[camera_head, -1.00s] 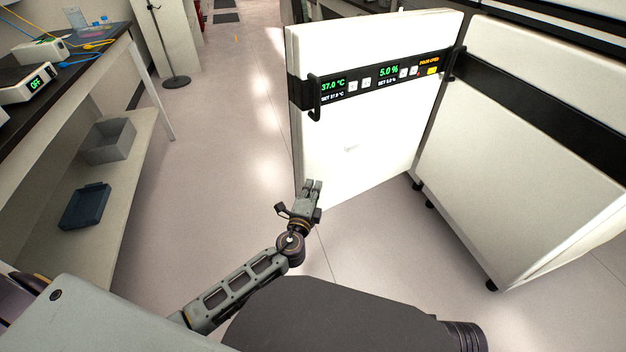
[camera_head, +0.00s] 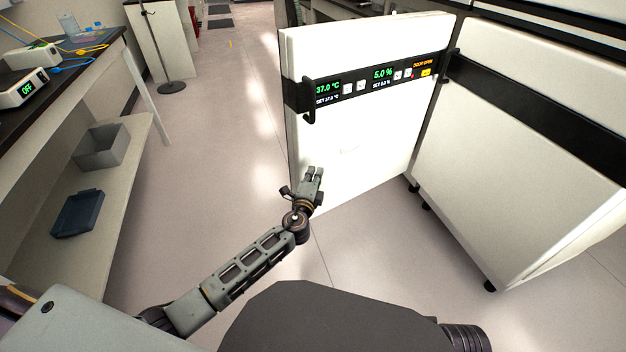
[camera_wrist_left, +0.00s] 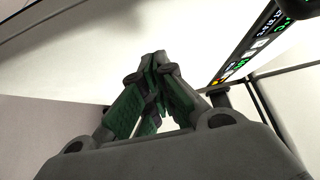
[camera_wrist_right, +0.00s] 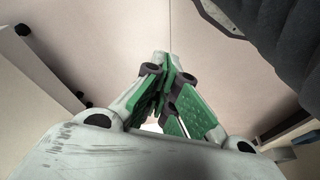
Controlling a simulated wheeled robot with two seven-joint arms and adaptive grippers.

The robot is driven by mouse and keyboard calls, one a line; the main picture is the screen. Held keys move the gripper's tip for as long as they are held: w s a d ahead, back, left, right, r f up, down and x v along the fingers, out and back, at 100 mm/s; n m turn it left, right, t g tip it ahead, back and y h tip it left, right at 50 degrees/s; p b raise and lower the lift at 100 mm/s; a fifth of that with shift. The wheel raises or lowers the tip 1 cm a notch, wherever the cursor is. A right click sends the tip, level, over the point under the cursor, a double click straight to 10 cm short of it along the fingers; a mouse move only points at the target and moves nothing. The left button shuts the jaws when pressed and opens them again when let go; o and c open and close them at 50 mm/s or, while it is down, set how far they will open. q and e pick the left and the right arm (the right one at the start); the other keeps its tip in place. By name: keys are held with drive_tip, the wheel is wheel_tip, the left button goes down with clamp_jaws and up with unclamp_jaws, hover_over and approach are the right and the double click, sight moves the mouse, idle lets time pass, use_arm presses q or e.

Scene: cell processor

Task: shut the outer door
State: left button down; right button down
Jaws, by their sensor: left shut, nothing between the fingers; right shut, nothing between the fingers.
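The outer door (camera_head: 355,160) is a thick white panel with a black display strip (camera_head: 372,82) across it, reading 37.0 °C, 5.0 % and an orange "DOOR OPEN". It stands swung out from the white cabinet (camera_head: 510,150), with its free edge at the left. My left gripper (camera_head: 313,172) is shut and empty, low in front of the door near its free edge; I cannot tell whether it touches. In the left wrist view my left gripper (camera_wrist_left: 158,62) points at the white panel. My right gripper (camera_wrist_right: 165,68) is shut and empty, over the floor, out of the head view.
A bench (camera_head: 60,90) with a shelf (camera_head: 120,190) stands at the left, holding a grey bin (camera_head: 100,147) and a dark tray (camera_head: 77,213). A stand (camera_head: 171,86) is farther back. The floor (camera_head: 215,150) between bench and door is clear.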

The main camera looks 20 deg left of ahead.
sight(313, 155)
use_arm(q)
drive_tip(key=shift+w+a+b, duration=0.15)
drive_tip(key=shift+w+a, duration=0.65)
drive_tip(key=shift+w, duration=0.3)
drive_tip(key=shift+w+a+b, duration=0.15)
drive_tip(key=shift+w+a, duration=0.6)
drive_tip(key=shift+w, duration=0.3)
drive_tip(key=shift+a, duration=0.1)
